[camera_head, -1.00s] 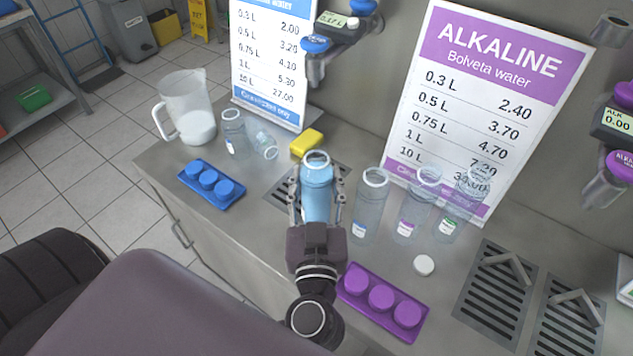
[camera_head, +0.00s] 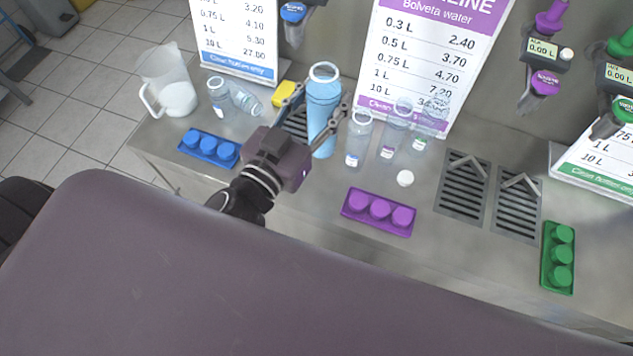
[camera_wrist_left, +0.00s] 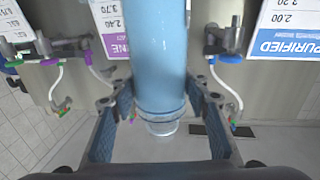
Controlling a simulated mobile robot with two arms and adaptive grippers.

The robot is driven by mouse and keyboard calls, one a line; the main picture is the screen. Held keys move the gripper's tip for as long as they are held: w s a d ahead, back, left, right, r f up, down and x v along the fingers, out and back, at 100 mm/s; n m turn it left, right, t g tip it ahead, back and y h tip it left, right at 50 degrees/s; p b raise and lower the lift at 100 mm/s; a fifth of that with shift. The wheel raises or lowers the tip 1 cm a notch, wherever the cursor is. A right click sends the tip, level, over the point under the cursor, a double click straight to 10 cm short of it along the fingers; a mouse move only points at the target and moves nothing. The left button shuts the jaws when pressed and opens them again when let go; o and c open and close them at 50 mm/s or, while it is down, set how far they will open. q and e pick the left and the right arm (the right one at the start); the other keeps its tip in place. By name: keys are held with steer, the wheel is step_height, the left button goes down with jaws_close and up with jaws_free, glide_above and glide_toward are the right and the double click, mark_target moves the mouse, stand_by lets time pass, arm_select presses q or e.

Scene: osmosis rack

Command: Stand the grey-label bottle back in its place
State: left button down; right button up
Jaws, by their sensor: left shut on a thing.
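My left gripper (camera_head: 318,108) is shut on a tall bottle (camera_head: 323,122) filled with light blue liquid. The bottle is upright and looks raised above the counter, in front of the left drip grate (camera_head: 296,128). It also fills the middle of the left wrist view (camera_wrist_left: 158,60), between the fingers. No label shows on it, so I cannot tell its label colour. Another clear bottle (camera_head: 247,102) lies on its side near the yellow sponge; its label colour is too small to tell. My right gripper is not in view.
A blue-label bottle (camera_head: 217,92) stands by the jug (camera_head: 170,85). Several clear bottles stand close on the right, nearest one (camera_head: 359,138). A white cap (camera_head: 405,178), blue cap tray (camera_head: 208,148), purple cap tray (camera_head: 378,212) and yellow sponge (camera_head: 284,92) lie on the counter.

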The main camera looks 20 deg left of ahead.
mark_target(323, 145)
arm_select(q)
steer(key=f+b, duration=0.3)
steer(key=f, duration=0.6)
steer(key=shift+d+f, duration=0.1)
steer(key=shift+d, duration=0.1)
step_height(323, 145, down, 6)
steer(key=b, duration=0.4)
step_height(323, 145, down, 4)
steer(key=b, duration=0.3)
steer(key=shift+f, duration=0.2)
steer(key=shift+b, duration=0.3)
steer(key=shift+f, duration=0.15)
steer(key=c, duration=1.1)
jaws_free()
